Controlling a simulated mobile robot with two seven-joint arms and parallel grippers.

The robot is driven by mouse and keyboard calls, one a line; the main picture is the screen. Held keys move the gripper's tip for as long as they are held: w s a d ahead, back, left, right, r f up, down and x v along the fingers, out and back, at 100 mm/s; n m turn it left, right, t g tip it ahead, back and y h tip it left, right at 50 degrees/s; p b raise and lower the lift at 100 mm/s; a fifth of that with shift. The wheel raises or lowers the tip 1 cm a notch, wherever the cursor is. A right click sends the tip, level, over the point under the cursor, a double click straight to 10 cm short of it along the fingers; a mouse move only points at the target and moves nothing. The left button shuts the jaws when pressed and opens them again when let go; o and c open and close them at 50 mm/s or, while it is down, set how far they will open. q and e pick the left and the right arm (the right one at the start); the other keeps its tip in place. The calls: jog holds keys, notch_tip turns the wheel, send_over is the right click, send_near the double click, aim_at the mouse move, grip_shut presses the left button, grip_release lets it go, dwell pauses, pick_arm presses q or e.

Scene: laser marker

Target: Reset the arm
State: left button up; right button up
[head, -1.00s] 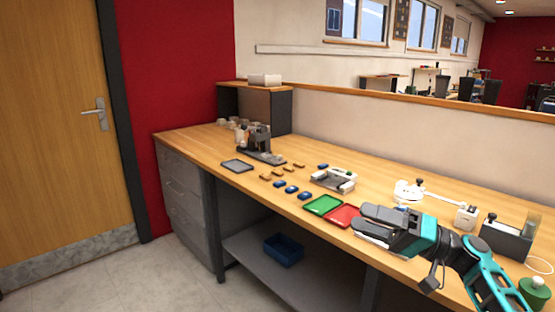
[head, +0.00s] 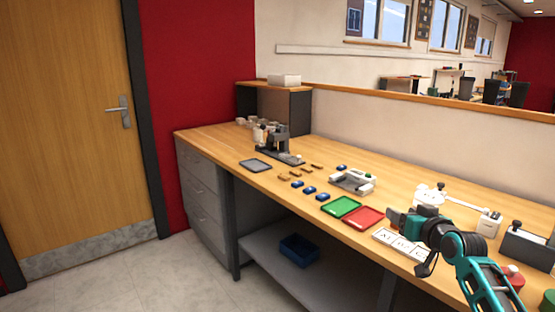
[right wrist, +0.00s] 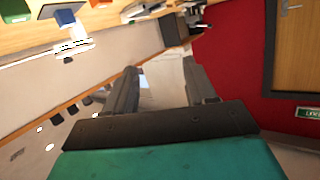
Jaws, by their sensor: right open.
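My right gripper (head: 400,219) is at the right of the head view, over the front part of the workbench (head: 215,146), beside a white card with printed characters (head: 402,243). In the right wrist view its two fingers (right wrist: 163,88) stand apart with nothing between them. My right arm comes in from the lower right. The red tray (head: 363,217) and the green tray (head: 342,207) lie to the left of the gripper. My left gripper does not show in either view.
A grey and white fixture (head: 353,182) and small blue blocks (head: 309,190) lie on the bench. A black and grey machine (head: 272,142) stands farther left. A white device (head: 428,194) and a dark box (head: 527,244) are on the right. A blue bin (head: 299,250) sits on the lower shelf.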

jog(key=d+r+n+t+h, duration=0.2)
jog(key=d+r+t+h, duration=0.1)
jog(key=d+r, duration=0.1)
jog(key=s+a+f+g+y, duration=0.1)
jog(key=s+a+f, duration=0.25)
jog(key=f, duration=0.25)
jog(key=s+a+f+n+g, duration=0.1)
jog(key=s+a+f, duration=0.1)
jog(key=s+f, duration=0.35)
jog(key=s+a+f+g+y, duration=0.1)
jog(key=s+a+f, duration=0.25)
jog(key=f, duration=0.35)
jog(key=s+a+f+g, duration=0.2)
jog(key=s+a+f, duration=0.2)
jog(key=s, duration=0.8)
jog(key=s+a+f+g+y, duration=0.1)
jog(key=s+a+f+g, duration=0.1)
jog(key=s+a+f, duration=0.2)
jog(key=s+f, duration=0.3)
jog(key=s, duration=0.5)
jog(key=shift+s+m, duration=0.3)
jog(key=shift+c, duration=0.2)
